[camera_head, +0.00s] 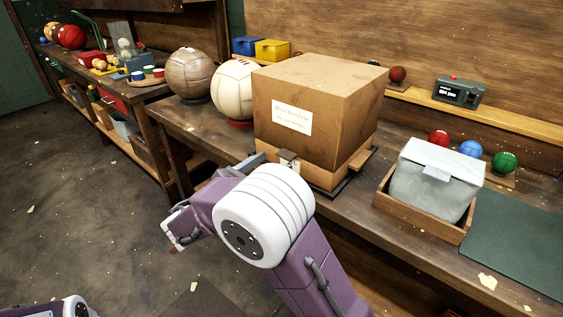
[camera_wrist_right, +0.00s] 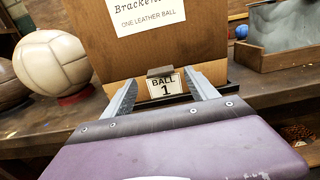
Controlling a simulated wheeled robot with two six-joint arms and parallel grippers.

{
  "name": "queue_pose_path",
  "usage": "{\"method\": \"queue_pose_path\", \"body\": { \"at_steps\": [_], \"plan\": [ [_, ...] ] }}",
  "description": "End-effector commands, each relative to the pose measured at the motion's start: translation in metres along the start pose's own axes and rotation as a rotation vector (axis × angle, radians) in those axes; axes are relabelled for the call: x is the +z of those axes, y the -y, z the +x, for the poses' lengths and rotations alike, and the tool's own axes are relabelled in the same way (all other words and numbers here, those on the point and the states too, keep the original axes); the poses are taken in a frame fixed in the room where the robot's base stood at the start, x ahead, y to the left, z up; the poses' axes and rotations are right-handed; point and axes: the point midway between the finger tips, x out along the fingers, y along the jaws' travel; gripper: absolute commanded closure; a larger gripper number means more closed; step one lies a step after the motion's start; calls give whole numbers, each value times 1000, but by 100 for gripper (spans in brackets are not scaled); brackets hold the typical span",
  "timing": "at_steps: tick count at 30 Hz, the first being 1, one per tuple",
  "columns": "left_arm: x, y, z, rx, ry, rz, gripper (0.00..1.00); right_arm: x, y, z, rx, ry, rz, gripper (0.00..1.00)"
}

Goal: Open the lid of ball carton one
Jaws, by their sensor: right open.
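Ball carton one is a large brown cardboard box (camera_head: 318,110) on the bench, shut, with a white label (camera_head: 291,117) on its front. In the right wrist view the carton (camera_wrist_right: 150,50) fills the upper middle. A small plate reading "BALL 1" (camera_wrist_right: 165,88) with a dark tab (camera_wrist_right: 160,71) above it sits low on its front. My right gripper (camera_wrist_right: 163,90) is open, with one finger on each side of the plate. I cannot tell if the fingers touch the carton. In the head view the right gripper (camera_head: 275,160) is partly hidden by my own arm.
A cream ball (camera_head: 234,90) and a brown ball (camera_head: 189,75) stand left of the carton. A wooden tray (camera_head: 413,217) with a grey pouch (camera_head: 436,180) stands to the right. Small red, blue and green balls and a green mat (camera_head: 520,240) lie beyond it.

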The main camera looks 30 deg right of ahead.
Motion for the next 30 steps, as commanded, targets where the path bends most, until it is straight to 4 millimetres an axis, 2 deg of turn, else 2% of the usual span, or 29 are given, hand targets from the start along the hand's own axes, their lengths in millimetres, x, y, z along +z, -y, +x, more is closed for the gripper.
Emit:
{"method": "queue_pose_path", "body": {
  "at_steps": [3, 7, 17, 24, 30],
  "plan": [
    [1, 0, 8, 0, 0, 0, 64, -3, 2, 24, -5, -1, 2, 33],
    [1, 0, 11, 0, 0, 0, 64, -2, 1, 41, -3, -1, 1, 33],
    [1, 0, 11, 0, 0, 0, 64, 0, 0, 47, -1, -2, 1, 33],
    [1, 0, 11, 0, 0, 0, 64, -1, 0, 47, -1, -2, 1, 100],
    [1, 0, 9, 0, 0, 0, 64, 1, 0, 47, -1, -4, 1, 100]
  ]
}}
